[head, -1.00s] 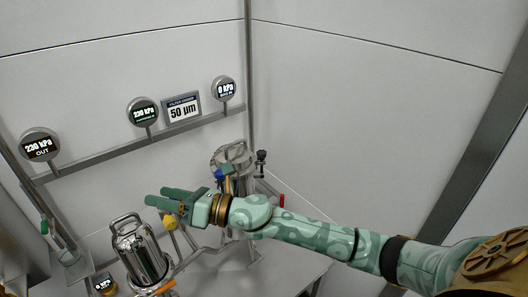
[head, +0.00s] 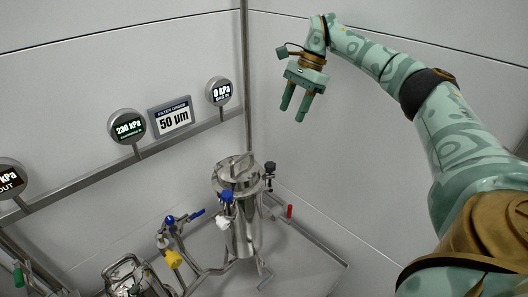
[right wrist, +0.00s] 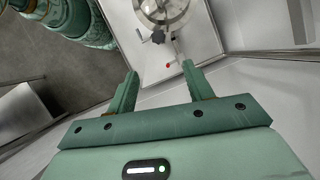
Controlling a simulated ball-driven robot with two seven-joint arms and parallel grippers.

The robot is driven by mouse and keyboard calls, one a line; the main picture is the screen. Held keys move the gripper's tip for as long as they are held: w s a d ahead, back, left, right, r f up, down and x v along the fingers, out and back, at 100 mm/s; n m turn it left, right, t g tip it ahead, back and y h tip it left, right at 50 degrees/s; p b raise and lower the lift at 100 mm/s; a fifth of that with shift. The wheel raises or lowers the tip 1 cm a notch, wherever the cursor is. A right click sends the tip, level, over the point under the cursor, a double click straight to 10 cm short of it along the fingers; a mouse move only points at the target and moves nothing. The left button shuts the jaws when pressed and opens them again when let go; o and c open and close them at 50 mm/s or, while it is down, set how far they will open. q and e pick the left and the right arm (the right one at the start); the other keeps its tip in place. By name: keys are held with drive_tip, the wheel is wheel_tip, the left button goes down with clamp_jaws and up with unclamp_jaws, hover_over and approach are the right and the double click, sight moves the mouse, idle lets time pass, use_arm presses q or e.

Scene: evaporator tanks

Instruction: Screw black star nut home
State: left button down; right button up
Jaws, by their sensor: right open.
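The black star nut (head: 270,167) is a small dark knob at the right side of the lid of the steel tank (head: 240,225) in the head view. It also shows in the right wrist view (right wrist: 158,37), beside the round lid, beyond the fingertips. The view is too small to tell how far it is screwed on. My right gripper (head: 294,113) is open and empty, fingers pointing down, in the air above the tank's right side. It is apart from the nut. My left gripper is out of view.
A red-handled part (head: 289,211) sticks up right of the tank. Blue (head: 227,196) and yellow (head: 173,259) valve handles are in front and to the left. A gauge rail (head: 120,163) runs along the left wall. The air right of the tank is clear.

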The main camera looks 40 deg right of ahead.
drive_tip(key=b, duration=0.2)
approach(271, 164)
drive_tip(key=b+x, duration=0.1)
drive_tip(key=x, duration=0.6)
drive_tip(key=shift+f+b, duration=0.3)
drive_tip(key=shift+b, duration=0.1)
drive_tip(key=shift+w+a+f, duration=0.1)
drive_tip(key=shift+f, duration=0.1)
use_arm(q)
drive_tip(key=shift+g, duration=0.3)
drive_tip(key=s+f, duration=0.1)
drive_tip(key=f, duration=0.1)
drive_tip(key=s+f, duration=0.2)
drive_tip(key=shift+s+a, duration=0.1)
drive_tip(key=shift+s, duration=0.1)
use_arm(e)
drive_tip(key=c, duration=1)
